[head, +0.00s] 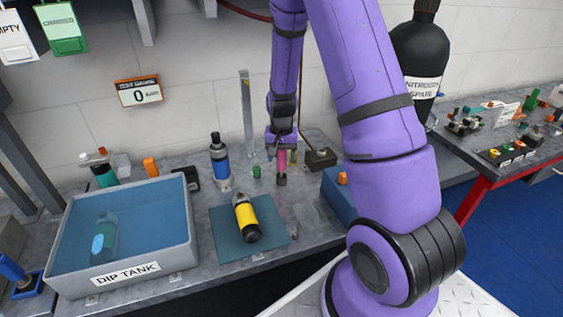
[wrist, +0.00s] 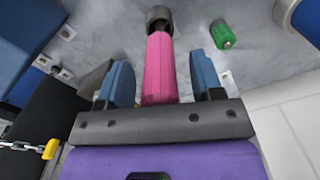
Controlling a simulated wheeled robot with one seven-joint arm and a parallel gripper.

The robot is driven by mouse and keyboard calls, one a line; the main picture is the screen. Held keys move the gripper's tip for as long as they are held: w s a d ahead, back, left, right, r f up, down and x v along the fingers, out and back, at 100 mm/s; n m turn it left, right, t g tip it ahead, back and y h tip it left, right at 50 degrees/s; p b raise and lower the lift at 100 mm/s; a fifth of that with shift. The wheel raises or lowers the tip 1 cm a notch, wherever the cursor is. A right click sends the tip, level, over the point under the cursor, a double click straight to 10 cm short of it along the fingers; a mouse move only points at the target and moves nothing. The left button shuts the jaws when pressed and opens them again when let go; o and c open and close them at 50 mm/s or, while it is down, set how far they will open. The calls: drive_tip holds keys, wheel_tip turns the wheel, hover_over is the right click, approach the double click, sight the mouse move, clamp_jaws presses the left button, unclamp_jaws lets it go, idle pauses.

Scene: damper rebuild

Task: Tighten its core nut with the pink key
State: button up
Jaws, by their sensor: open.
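The pink key (head: 282,160) is upright at the back of the bench, with a dark round socket-like end (head: 282,180) at its bottom. In the wrist view the pink key (wrist: 159,65) runs between the two blue fingers of my gripper (wrist: 162,78). The fingers are apart with a gap on both sides of the key. In the head view my gripper (head: 282,142) is directly above the key. A yellow and black damper (head: 244,212) lies on a teal mat. A blue damper (head: 220,163) stands upright left of the key. I cannot make out a core nut.
The grey dip tank (head: 178,270) holds liquid and a submerged cylinder at left. A small green cap (head: 256,171) is just left of the key; it also shows in the wrist view (wrist: 223,34). A blue box (head: 338,193) with an orange knob and a dark block (head: 321,158) are to the right.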

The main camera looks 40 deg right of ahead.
drive_tip(key=c, duration=1)
drive_tip(key=shift+r, duration=0.2)
